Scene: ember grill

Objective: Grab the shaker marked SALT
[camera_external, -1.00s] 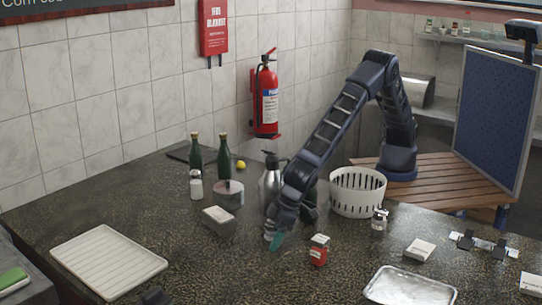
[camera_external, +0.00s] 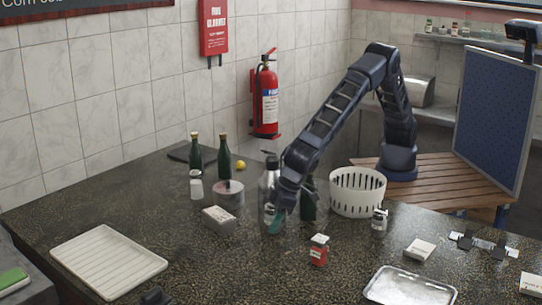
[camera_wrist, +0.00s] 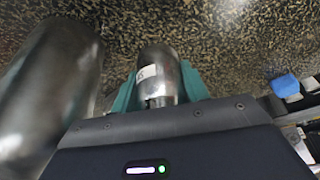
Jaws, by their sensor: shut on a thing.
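In the wrist view a small metal shaker (camera_wrist: 158,72) with a white label sits between the two teal fingers of my gripper (camera_wrist: 160,85). Only part of the label's lettering shows, and I cannot read the whole word. My gripper is shut on this shaker. In the external view my gripper (camera_external: 274,225) is low over the counter, just in front of the steel flask (camera_external: 268,180). The held shaker is small and largely covered by the fingers there. Another metal-capped shaker with a label (camera_external: 379,220) stands right of my gripper, apart from it.
The flask (camera_wrist: 45,90) is close at left in the wrist view. Left are a small box (camera_external: 219,220), a round tin (camera_external: 228,199) and a white-capped jar (camera_external: 196,187).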

